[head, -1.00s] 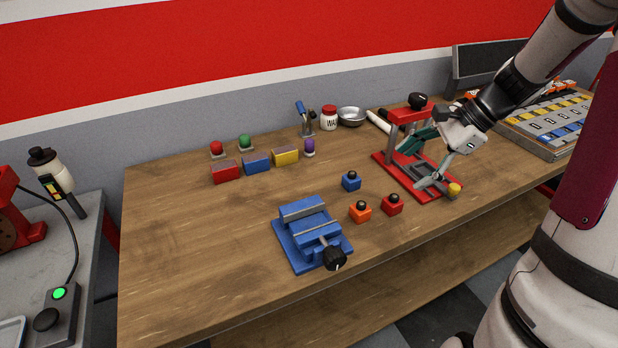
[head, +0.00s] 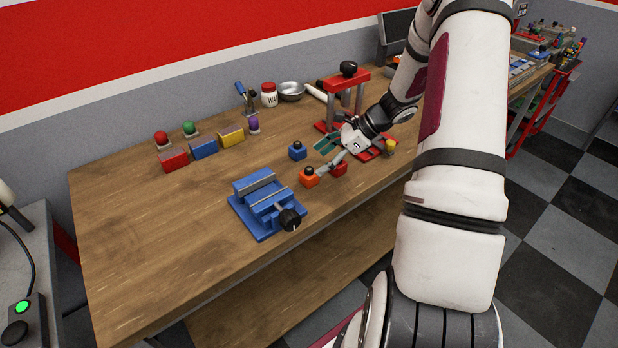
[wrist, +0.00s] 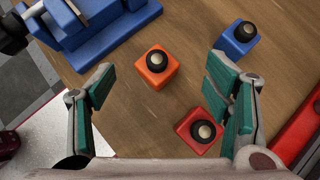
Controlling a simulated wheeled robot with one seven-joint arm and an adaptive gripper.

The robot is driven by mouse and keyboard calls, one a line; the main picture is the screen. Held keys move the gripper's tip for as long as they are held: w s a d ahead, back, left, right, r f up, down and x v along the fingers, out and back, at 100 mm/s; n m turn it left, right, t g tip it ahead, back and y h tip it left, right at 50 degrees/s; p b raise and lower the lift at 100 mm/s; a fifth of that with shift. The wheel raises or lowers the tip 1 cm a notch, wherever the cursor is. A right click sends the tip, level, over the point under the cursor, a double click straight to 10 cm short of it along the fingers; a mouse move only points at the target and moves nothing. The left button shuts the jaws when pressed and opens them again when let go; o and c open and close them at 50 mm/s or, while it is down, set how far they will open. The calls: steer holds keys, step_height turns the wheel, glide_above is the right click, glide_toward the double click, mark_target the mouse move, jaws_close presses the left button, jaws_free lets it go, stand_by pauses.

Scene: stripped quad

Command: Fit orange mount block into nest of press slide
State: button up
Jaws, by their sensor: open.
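The orange mount block (head: 309,177), a cube with a black knob on top, stands on the bench; in the wrist view the orange block (wrist: 157,68) lies between and beyond the open fingers. My gripper (head: 322,158) is open and empty, above the bench just right of the orange block; its teal-padded fingers (wrist: 165,85) show wide apart in the wrist view. The red press (head: 347,75) stands behind my gripper. My gripper and arm hide much of its base and slide, and the nest is not clearly visible.
A red block (head: 339,168) stands close by, partly behind a finger; it is beside the right finger in the wrist view (wrist: 200,130). A blue block (head: 298,151) stands behind the orange one. A blue vise (head: 262,205) is at left. The bench's left front is clear.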

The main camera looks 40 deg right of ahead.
mark_target(310, 168)
steer(key=shift+p+x, duration=0.6)
steer(key=shift+x, duration=2.25)
steer(key=shift+s+f, duration=0.1)
steer(key=shift+s, duration=0.05)
steer(key=c, duration=1.4)
